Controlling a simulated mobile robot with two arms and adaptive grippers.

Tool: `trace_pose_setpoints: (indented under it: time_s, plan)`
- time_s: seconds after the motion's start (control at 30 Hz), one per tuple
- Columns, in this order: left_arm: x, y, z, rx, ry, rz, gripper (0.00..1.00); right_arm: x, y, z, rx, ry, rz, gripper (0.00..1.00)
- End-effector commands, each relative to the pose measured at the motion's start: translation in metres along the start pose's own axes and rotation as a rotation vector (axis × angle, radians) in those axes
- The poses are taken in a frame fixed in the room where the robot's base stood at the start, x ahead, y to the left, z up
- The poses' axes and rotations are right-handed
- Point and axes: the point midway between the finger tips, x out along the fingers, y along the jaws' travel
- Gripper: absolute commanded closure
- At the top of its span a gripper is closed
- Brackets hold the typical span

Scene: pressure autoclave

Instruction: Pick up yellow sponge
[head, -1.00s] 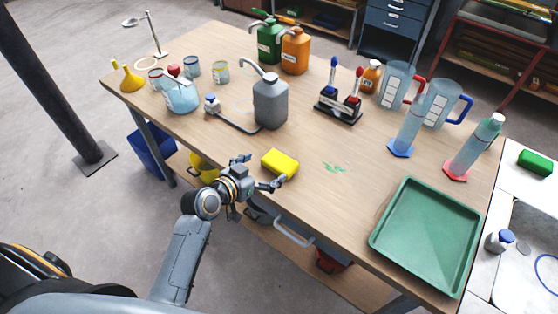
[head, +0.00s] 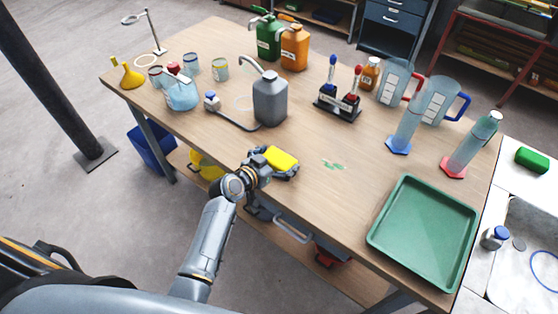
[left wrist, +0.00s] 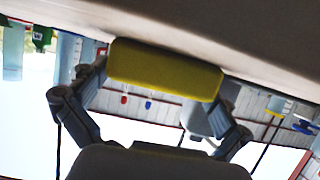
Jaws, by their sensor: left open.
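The yellow sponge (head: 281,158) lies on the wooden table near its front edge. It also shows in the left wrist view (left wrist: 165,69), between the two fingers. My left gripper (head: 277,163) is at the sponge, with one finger on each side of it. In the left wrist view my left gripper (left wrist: 150,105) is open around the sponge. I cannot tell whether the fingers touch it. My right gripper is not in view.
A grey jug (head: 270,100) stands behind the sponge. A green tray (head: 425,230) lies at the right of the table (head: 320,205). Small green bits (head: 333,165) lie right of the sponge. The table between sponge and tray is mostly clear.

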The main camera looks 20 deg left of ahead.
Motion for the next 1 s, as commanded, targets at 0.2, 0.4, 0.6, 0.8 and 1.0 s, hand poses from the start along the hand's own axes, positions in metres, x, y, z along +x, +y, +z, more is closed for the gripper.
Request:
trace_pose_setpoints:
  time_s: [0.2, 0.4, 0.6, 0.8, 1.0]
  plan:
    - [0.0, 0.0, 0.0, 0.0, 0.0, 0.0, 0.23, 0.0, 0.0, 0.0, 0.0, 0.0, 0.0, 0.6]
    - [0.0, 0.0, 0.0, 0.0, 0.0, 0.0, 0.23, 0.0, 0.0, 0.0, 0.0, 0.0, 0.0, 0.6]
    - [-0.002, 0.0, -0.004, 0.002, 0.002, 0.0, 0.23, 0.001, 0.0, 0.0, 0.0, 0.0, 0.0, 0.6]
    - [-0.011, 0.0, -0.027, 0.005, 0.006, 0.0, 0.23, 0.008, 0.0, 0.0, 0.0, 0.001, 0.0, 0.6]
    - [-0.053, 0.015, -0.053, 0.003, 0.004, 0.0, 0.23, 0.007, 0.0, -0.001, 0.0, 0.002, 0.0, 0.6]
